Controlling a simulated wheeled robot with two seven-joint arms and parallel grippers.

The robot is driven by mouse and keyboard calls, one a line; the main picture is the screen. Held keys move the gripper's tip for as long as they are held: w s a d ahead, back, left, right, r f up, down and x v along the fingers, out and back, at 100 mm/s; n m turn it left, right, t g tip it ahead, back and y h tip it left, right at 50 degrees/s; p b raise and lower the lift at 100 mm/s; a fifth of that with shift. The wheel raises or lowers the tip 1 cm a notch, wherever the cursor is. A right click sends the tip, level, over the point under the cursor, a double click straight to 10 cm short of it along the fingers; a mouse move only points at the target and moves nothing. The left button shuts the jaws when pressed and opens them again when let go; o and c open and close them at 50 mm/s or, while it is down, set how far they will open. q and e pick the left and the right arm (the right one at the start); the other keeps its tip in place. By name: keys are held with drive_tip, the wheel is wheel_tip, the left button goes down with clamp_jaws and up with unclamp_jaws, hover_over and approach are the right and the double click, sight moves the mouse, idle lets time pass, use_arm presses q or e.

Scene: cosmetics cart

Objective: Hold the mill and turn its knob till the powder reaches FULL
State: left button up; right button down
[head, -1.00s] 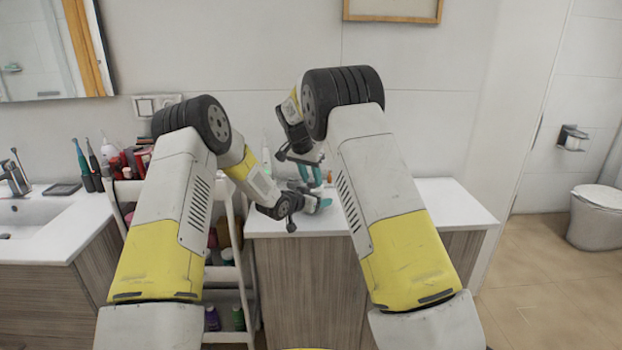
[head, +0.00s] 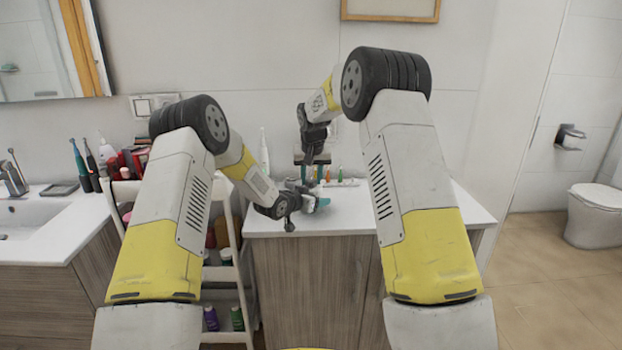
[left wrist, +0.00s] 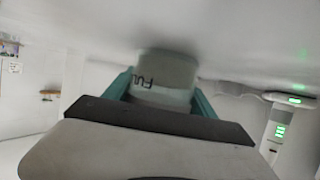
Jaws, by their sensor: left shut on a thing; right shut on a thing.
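The mill (left wrist: 163,78) shows in the left wrist view as a pale cylinder with dark letters, "FUL" readable, on its side. My left gripper's teal fingers stand on both sides of it and are shut on it. In the head view my left gripper (head: 318,202) is low over the white counter, and the mill is too small and covered to make out. My right gripper (head: 312,174) points down just above the left one, shut on what seems to be the mill's knob. The knob itself and the powder level cannot be made out.
The white counter (head: 440,213) is clear to the right. Small coloured items and a white toothbrush (head: 264,152) stand along its back. A white shelf cart (head: 228,275) with bottles stands at the left, beside the sink counter (head: 60,238).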

idle(0.4)
drive_tip(key=c, duration=1)
unclamp_jaws()
drive_tip(key=shift+r, duration=0.15)
drive_tip(key=v, duration=1.1)
drive_tip(key=shift+s+r, duration=0.25)
drive_tip(key=shift+r, duration=0.05)
